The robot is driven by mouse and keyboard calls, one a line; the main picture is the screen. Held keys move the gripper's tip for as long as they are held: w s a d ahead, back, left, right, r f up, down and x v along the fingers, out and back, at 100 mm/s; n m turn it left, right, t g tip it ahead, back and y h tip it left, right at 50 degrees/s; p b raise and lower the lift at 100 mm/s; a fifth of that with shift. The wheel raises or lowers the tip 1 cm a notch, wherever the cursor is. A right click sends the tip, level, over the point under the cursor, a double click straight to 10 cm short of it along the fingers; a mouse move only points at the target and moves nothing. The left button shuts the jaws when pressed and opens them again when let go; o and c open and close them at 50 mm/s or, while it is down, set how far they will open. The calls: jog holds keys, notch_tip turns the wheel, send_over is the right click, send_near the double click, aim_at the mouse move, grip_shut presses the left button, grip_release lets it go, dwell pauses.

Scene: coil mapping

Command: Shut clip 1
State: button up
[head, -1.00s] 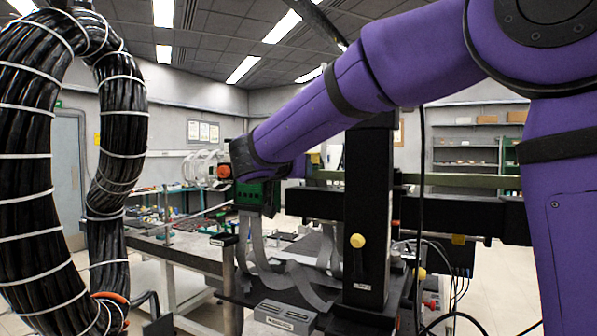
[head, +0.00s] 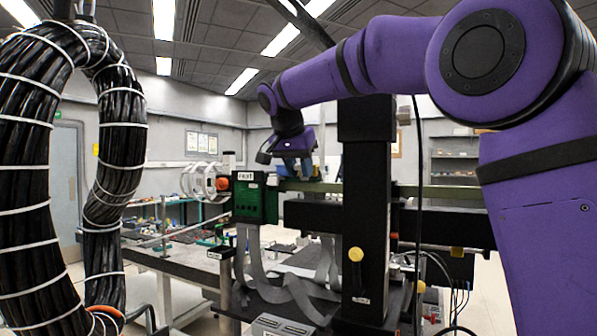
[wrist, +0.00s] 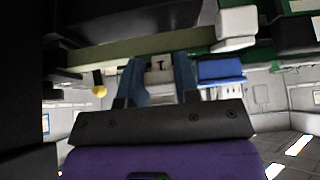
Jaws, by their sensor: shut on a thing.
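My gripper (head: 298,172) is above the olive-green beam (head: 420,191) in the head view, its blue fingers pointing down beside the black column. In the wrist view my gripper (wrist: 159,75) has its two blue fingers on either side of a small grey piece with a dark mark like a 1, which I take for clip 1 (wrist: 160,73). The fingers are shut on it, against the beam (wrist: 110,55). Whether the clip is open or shut cannot be told. In the head view the clip is hidden by the fingers.
A green box (head: 249,203) with a white label hangs left of the black column (head: 365,215), grey ribbon cables (head: 262,265) below it. A thick black cable loop (head: 25,190) stands at left. A blue block (wrist: 220,71) and a white block (wrist: 237,25) are close to my fingers.

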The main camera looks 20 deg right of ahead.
jog(key=shift+w+d+r+g+y, duration=0.15)
jog(key=shift+w+d+g+y, duration=0.05)
jog(key=shift+g+y, duration=0.4)
jog(key=o, duration=0.9)
jog(key=shift+r, duration=0.1)
jog(key=v, duration=1)
jog(key=shift+r, duration=0.3)
jog(key=shift+s, duration=0.15)
